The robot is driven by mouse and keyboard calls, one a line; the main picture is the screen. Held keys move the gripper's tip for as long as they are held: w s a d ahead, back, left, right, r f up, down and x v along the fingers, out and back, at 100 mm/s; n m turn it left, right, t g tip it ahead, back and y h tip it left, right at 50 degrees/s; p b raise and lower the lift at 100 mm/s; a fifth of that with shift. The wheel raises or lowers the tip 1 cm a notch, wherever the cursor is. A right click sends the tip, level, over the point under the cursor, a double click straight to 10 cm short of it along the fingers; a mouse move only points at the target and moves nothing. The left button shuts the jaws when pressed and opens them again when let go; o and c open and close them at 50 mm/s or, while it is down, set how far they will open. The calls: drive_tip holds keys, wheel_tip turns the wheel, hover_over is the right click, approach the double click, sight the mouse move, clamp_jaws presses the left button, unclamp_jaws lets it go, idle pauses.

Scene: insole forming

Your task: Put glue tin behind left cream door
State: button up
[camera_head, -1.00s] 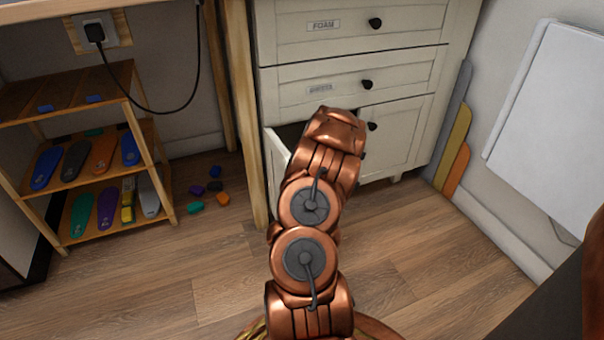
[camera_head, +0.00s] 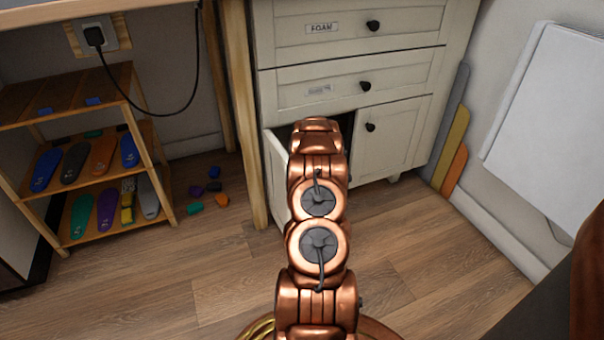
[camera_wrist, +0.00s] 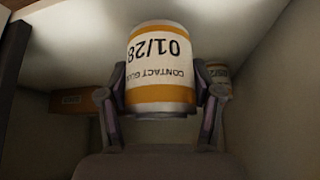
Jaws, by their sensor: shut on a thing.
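The glue tin (camera_wrist: 160,75) is a white can with orange bands, marked "CONTACT GLUE" and "01/28", upside down in the wrist view. My gripper (camera_wrist: 162,95) is shut on it, one finger on each side. The tin is inside a pale-walled compartment in that view; I cannot tell if it touches a surface. The left cream door (camera_head: 277,172) stands open in the head view, at the lower left of the cabinet. My arm reaches into the opening there and hides the gripper and the tin.
Inside the compartment are an orange-brown box (camera_wrist: 78,102) and a second banded tin (camera_wrist: 218,78) close to the right finger. The right cream door (camera_head: 393,140) is shut. A wooden table leg (camera_head: 243,120) stands just left of the open door. A rack (camera_head: 70,180) holds insoles.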

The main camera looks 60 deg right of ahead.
drive_tip(key=shift+w+d+r+p, duration=0.35)
drive_tip(key=shift+w+d+p, duration=0.35)
drive_tip(key=shift+p, duration=0.4)
drive_tip(key=shift+w+d+f+p, duration=0.2)
drive_tip(key=shift+d+f+p, duration=0.05)
drive_tip(key=shift+p, duration=0.1)
drive_tip(key=shift+f+b, duration=0.6)
drive_tip(key=shift+f, duration=1.1)
drive_tip(key=shift+f, duration=0.15)
drive_tip(key=o, duration=1.4)
drive_tip(key=shift+c, duration=0.2)
